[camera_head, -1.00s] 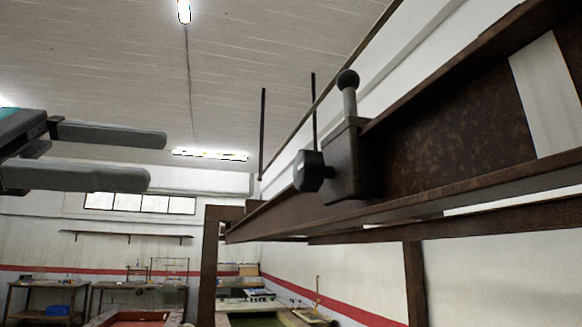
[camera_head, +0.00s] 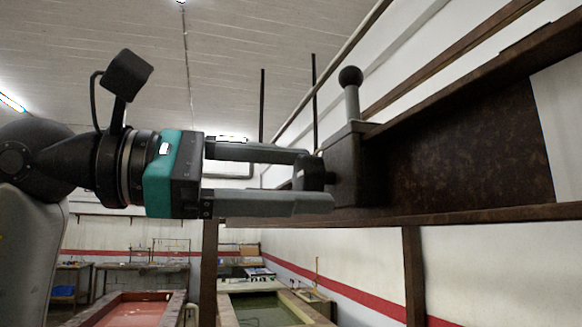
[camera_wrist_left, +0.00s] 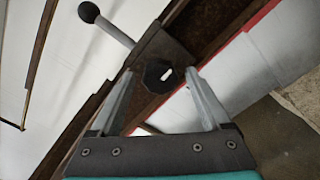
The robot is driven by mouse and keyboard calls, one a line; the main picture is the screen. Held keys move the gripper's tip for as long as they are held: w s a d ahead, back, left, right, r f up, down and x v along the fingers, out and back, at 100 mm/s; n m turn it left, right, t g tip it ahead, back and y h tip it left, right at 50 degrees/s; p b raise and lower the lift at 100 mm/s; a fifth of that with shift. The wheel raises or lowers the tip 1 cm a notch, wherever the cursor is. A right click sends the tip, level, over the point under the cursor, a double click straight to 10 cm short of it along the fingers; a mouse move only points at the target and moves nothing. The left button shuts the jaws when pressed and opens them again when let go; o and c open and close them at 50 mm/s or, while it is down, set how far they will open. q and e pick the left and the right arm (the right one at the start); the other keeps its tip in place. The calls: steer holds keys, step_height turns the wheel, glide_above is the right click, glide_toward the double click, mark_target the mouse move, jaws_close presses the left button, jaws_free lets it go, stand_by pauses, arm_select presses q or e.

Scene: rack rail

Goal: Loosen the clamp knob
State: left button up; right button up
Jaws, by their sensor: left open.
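The clamp knob (camera_head: 311,173) is dark and faceted and sticks out from the left face of the clamp block (camera_head: 345,165) on the rail. A lever with a round black ball (camera_head: 350,76) rises from the top of the block. My left gripper (camera_head: 317,180) is open, with one finger above and one below the knob in the head view. In the left wrist view the knob (camera_wrist_left: 160,76) lies between the two open fingertips, with a pale slot-like mark on its face. I cannot tell whether either finger touches it. My right gripper is not in view.
The brown rusty rail (camera_head: 450,160) runs right from the clamp, with a pale panel (camera_head: 561,130) at its right end. A brown post (camera_head: 209,270) stands below. Low tanks with red (camera_head: 135,312) and green (camera_head: 258,307) contents stand beneath.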

arm_select(q)
jaws_close()
stand_by(0.8)
